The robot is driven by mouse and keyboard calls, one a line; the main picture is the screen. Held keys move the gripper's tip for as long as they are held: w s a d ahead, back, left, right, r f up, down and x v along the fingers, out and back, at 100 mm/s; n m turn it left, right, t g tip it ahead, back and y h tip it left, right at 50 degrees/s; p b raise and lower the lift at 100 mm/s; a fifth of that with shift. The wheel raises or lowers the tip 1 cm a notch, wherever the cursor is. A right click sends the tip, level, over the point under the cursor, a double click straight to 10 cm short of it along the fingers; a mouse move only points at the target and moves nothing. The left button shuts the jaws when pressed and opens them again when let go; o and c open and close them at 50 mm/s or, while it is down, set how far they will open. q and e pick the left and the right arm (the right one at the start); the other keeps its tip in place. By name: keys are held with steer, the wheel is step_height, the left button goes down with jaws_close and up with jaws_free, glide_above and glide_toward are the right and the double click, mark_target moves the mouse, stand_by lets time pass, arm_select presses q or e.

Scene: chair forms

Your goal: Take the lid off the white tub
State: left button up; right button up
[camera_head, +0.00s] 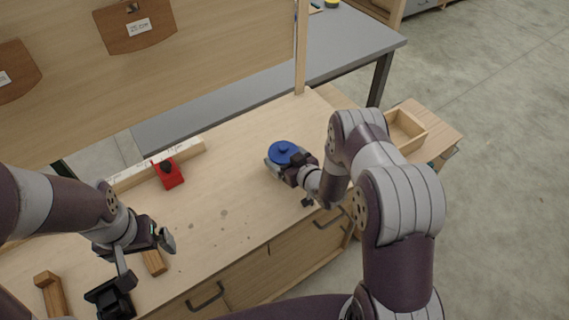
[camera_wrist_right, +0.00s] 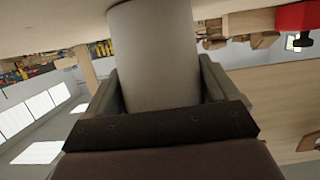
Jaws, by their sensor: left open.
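The white tub (camera_wrist_right: 155,55) stands on the workbench and wears a round blue lid (camera_head: 285,152) with a small knob. In the head view the lid and my right gripper hide most of the tub. My right gripper (camera_head: 279,166) is low at the tub's side. In the right wrist view its two fingers (camera_wrist_right: 160,85) lie along both sides of the pale tub wall and appear to touch it. My left gripper (camera_head: 147,261) is open and empty over the left front of the bench, well away from the tub.
A red block with a black knob (camera_head: 168,174) stands by a pale rail (camera_head: 128,178) at the back. Wooden blocks (camera_head: 50,294) and a black object (camera_head: 111,299) lie at the front left. An open wooden tray (camera_head: 408,128) is at the right. The bench middle (camera_head: 215,185) is clear.

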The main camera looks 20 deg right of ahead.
mark_target(287, 149)
steer(key=shift+w, duration=0.1)
steer(key=shift+c, duration=1.1)
steer(key=shift+r, duration=0.2)
step_height(287, 149, up, 4)
steer(key=shift+d+b, duration=0.1)
steer(key=shift+b, duration=0.35)
steer(key=s+d+r+b, duration=0.1)
steer(key=s+d+r, duration=0.4)
steer(key=d, duration=0.5)
steer(key=shift+s+r, duration=0.25)
steer(key=shift+r, duration=0.6)
steer(key=o, duration=0.4)
steer(key=shift+d, duration=0.15)
steer(key=c, duration=0.8)
